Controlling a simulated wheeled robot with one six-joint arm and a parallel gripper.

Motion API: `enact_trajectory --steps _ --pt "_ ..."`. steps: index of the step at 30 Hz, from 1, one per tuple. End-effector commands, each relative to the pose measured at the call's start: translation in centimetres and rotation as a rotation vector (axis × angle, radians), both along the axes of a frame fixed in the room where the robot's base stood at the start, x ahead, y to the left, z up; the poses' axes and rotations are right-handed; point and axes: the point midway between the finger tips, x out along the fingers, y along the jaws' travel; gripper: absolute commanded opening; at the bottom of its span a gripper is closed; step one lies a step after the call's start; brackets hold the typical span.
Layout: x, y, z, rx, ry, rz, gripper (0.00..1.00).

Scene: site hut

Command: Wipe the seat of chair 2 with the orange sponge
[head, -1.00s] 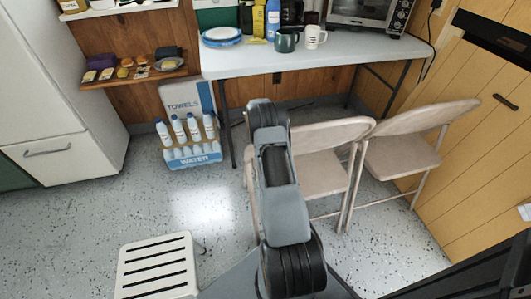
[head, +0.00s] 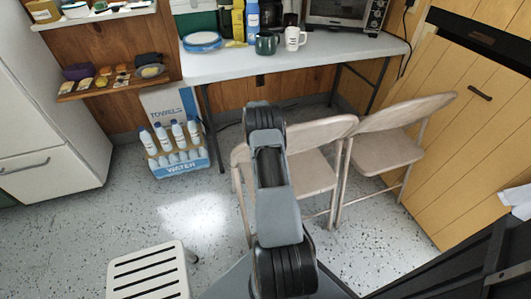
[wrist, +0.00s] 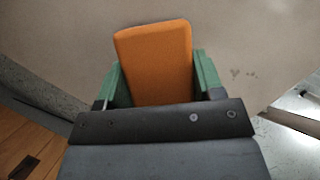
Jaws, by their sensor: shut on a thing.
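In the wrist view my gripper (wrist: 160,78) has green fingers closed on the two sides of the orange sponge (wrist: 156,50). The sponge points forward over a beige surface (wrist: 245,45) that looks like a chair seat. Small dark smudges (wrist: 243,73) mark that surface right of the sponge. I cannot tell whether the sponge touches it. In the head view, beige folding chairs stand before the table: a middle one (head: 312,175), a right one (head: 385,150) and one partly hidden at left (head: 240,165). No number shows on them. My arm hides my gripper there.
A white table (head: 300,67) with mugs and a toaster oven (head: 345,14) stands behind the chairs. A slatted white stool (head: 148,272) is at front left. Speckled floor is clear between them.

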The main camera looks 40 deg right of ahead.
Motion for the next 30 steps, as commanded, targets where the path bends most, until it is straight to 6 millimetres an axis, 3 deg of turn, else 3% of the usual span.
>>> enact_trajectory --steps 17,30 --pt "-0.6 -1.0 0.3 0.002 0.002 -0.006 0.42" --pt "-0.3 -0.8 4.7 0.000 -0.001 0.000 0.42"
